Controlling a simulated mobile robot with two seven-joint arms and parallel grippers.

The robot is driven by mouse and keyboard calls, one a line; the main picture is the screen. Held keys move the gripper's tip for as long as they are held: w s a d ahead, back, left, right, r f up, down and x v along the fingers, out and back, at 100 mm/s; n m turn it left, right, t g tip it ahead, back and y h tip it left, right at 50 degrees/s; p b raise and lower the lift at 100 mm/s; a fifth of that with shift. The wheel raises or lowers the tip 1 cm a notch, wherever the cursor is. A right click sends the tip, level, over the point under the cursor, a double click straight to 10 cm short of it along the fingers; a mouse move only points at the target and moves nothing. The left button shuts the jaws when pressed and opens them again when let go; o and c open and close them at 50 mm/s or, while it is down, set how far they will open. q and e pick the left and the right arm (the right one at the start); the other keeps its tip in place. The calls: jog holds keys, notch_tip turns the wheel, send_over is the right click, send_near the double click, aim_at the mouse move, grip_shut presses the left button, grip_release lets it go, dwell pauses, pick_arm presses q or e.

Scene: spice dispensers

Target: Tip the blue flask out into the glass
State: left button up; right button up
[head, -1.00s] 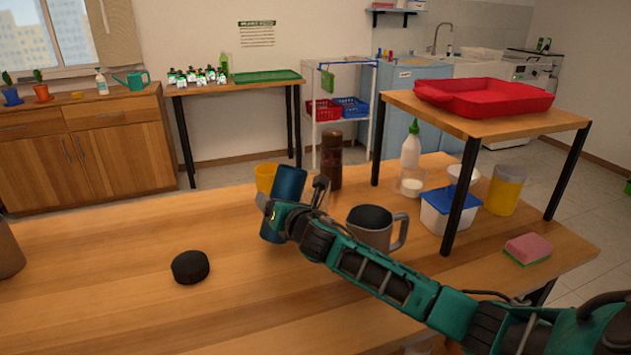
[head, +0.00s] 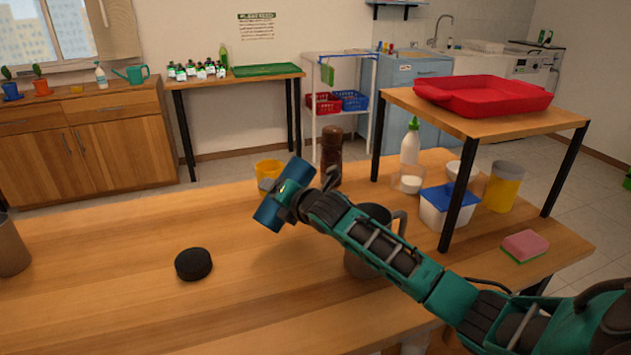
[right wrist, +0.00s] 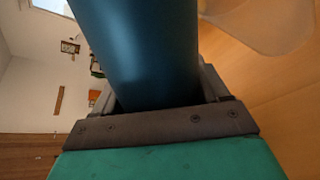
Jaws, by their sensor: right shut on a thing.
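The blue flask (head: 270,212) is held above the table in my right gripper (head: 292,196), tilted with its upper end to the right. In the right wrist view the blue flask (right wrist: 140,50) fills the middle, between the jaws of my right gripper (right wrist: 160,105). A clear, pale vessel, seemingly the glass (right wrist: 265,22), shows at the top right there, apart from the flask in the picture. In the head view the glass is mostly hidden behind the flask; a greyish patch shows before a yellow cup (head: 268,168). The flask's mouth and contents are not visible. My left gripper is out of view.
A dark brown bottle (head: 331,158) stands just behind the gripper. A grey mug (head: 362,262) is partly hidden by my right forearm. A black round lid-like disc (head: 193,264) lies in front. A raised shelf (head: 400,98) stands at right. The table's left middle is clear.

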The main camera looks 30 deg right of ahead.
aim_at(281, 175)
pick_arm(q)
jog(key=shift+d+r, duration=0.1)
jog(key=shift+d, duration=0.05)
pick_arm(e)
jog(key=shift+r, duration=0.1)
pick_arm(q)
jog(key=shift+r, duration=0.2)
pick_arm(e)
jog(key=shift+a+r+m+y, duration=0.15)
jog(key=shift+r+m+y, duration=0.15)
jog(key=shift+r+m, duration=0.1)
pick_arm(q)
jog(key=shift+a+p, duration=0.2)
jog(key=shift+p, duration=0.15)
pick_arm(e)
jog(key=shift+s+a+r+m+g+y, duration=0.15)
jog(key=shift+r+m+g+y, duration=0.25)
jog(key=shift+r+m, duration=0.5)
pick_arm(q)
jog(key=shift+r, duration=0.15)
pick_arm(e)
jog(key=shift+d+r, duration=0.15)
jog(key=shift+d, duration=0.05)
pick_arm(q)
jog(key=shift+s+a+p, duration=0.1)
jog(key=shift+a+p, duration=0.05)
jog(key=shift+p, duration=0.3)
pick_arm(e)
jog(key=shift+r+y, duration=0.15)
jog(key=shift+y, duration=0.15)
